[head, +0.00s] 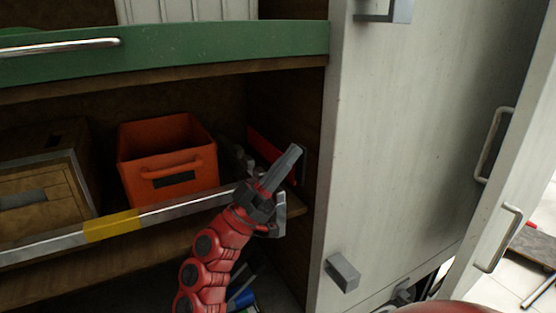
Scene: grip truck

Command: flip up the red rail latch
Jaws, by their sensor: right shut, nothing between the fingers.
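The red rail latch (262,143) shows as a slanted red strip at the right end of the shelf, against the dark side wall. Its lower right part is hidden behind my right gripper. My right gripper (293,153) comes up from below on a red arm. Its fingers are shut with nothing between them and point up and right, just in front of the latch. I cannot tell whether they touch it. The metal rail (170,210) with a yellow band runs along the shelf front towards the gripper. My left gripper is not in view.
An orange bin (163,187) and a wooden box (42,200) stand on the shelf behind the rail. A green drawer front (180,46) is above. A pale cabinet panel (410,130) closes off the right side. Small items lie on the lower shelf.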

